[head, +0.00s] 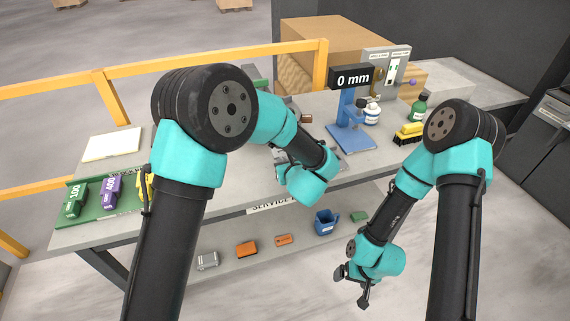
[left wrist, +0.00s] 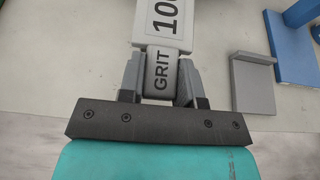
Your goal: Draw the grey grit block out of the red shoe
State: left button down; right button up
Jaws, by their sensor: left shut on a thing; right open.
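In the left wrist view, the grey grit block (left wrist: 160,75) is between the two fingers of my left gripper (left wrist: 160,92), which is shut on it. The word GRIT faces the camera, and part of a number shows above it, cut by the top edge. In the head view, my left wrist hides the block and most of that gripper. I cannot make out the red shoe in either view. My right gripper (head: 352,286) is open and empty, low in front of the bench.
A blue stand (head: 350,136) with a 0 mm display is at the bench's middle right. A green tray (head: 92,216) with green, purple and yellow blocks is at left. A grey angled piece (left wrist: 253,98) lies right of my left gripper. The lower shelf holds a blue mug (head: 326,222).

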pick_arm(q)
jog(key=shift+s+d+r, duration=0.2)
jog(key=shift+s+r, duration=0.4)
jog(key=a, duration=0.8)
jog(key=s+a, duration=0.1)
jog(key=a, duration=1.4)
jog(key=shift+s+a+f, duration=0.3)
jog(key=shift+s, duration=0.05)
